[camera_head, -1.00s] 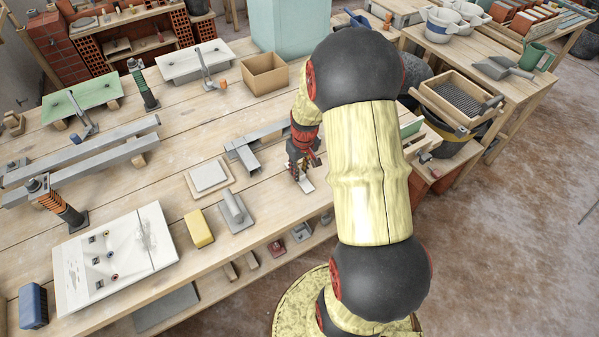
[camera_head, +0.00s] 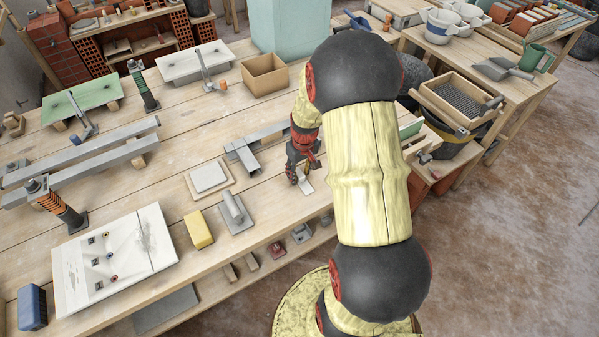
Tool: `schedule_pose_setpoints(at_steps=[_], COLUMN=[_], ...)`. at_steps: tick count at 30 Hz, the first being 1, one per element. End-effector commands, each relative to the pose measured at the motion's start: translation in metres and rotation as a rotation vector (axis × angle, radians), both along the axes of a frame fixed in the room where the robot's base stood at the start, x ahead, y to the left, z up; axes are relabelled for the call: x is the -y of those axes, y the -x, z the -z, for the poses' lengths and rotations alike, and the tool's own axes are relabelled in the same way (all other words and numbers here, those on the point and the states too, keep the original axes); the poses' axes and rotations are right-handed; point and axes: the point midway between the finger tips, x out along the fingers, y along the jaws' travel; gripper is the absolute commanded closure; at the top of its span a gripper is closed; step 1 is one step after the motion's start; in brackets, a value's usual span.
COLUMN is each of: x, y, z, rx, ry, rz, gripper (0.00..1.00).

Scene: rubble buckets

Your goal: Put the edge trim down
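My gripper (camera_head: 298,172) is low over the wooden workbench (camera_head: 165,180), right of the middle, with its fingers pointing down. A small light strip (camera_head: 307,186), which looks like the edge trim, shows at the fingertips, at or just above the bench top. Most of it is hidden by the gripper, and I cannot tell whether the fingers hold it or are apart from it. The finger gap is too small and dark to read. Grey metal channel pieces (camera_head: 243,152) lie on the bench just left of my gripper.
A float trowel (camera_head: 234,211), a yellow sponge (camera_head: 198,229) and a tile on a board (camera_head: 209,177) lie to the left. A cardboard box (camera_head: 264,75) stands behind. Long grey bars (camera_head: 80,158) lie at far left. My arm hides the bench's right part.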

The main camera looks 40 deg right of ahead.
Motion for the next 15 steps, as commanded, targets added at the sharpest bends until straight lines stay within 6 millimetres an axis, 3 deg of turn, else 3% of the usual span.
schedule_pose_setpoints(at_steps=[7, 15], x=[0.0, -0.001], y=[0.001, 0.008], z=[-0.021, -0.076], rx=[0.003, 0.003], ry=[0.002, 0.002], rz=[0.0, 0.001], gripper=[0.63, 0.63])
